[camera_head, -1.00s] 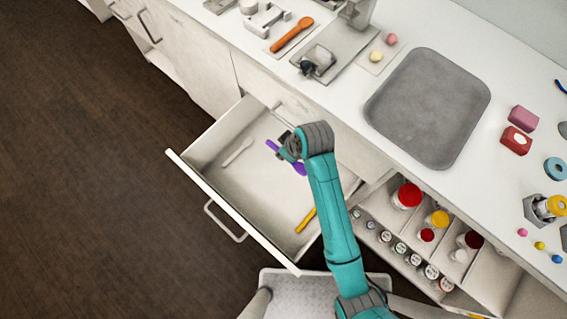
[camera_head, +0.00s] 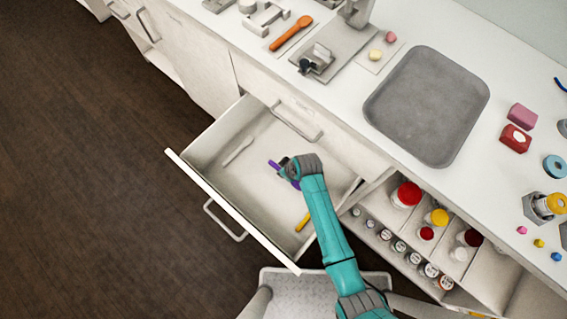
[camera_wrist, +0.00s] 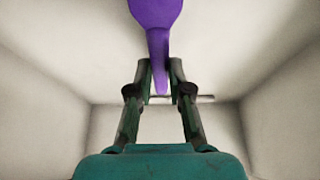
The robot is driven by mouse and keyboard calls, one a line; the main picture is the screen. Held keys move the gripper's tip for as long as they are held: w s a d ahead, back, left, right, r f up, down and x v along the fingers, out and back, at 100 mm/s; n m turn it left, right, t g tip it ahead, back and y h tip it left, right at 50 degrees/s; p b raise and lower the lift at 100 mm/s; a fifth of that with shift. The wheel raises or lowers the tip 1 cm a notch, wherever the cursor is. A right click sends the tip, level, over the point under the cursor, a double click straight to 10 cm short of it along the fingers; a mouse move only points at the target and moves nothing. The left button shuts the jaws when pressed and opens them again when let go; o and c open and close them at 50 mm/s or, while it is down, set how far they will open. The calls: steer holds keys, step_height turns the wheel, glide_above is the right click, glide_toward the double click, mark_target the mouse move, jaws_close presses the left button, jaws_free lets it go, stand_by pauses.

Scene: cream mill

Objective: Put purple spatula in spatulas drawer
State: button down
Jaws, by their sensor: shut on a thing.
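The purple spatula (camera_head: 274,165) is held in my gripper (camera_head: 287,171) over the open spatulas drawer (camera_head: 228,187). In the wrist view the spatula (camera_wrist: 157,40) runs up from between the two fingertips of my gripper (camera_wrist: 159,82), its wide end at the top edge. The drawer's pale floor and walls (camera_wrist: 40,95) surround it in that view. A white spatula (camera_head: 238,151) lies at the drawer's left and a yellow one (camera_head: 303,221) near its front right. Whether the purple spatula touches the drawer floor I cannot tell.
The counter above holds a grey tray (camera_head: 427,106), an orange spoon-like tool (camera_head: 291,34) and red blocks (camera_head: 515,138). An open shelf with jars (camera_head: 407,194) is right of the drawer. The drawer floor between the white and yellow spatulas is mostly clear.

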steer(key=shift+f, duration=1.65)
steer(key=c, duration=1.1)
jaws_free()
steer(key=v, duration=1.2)
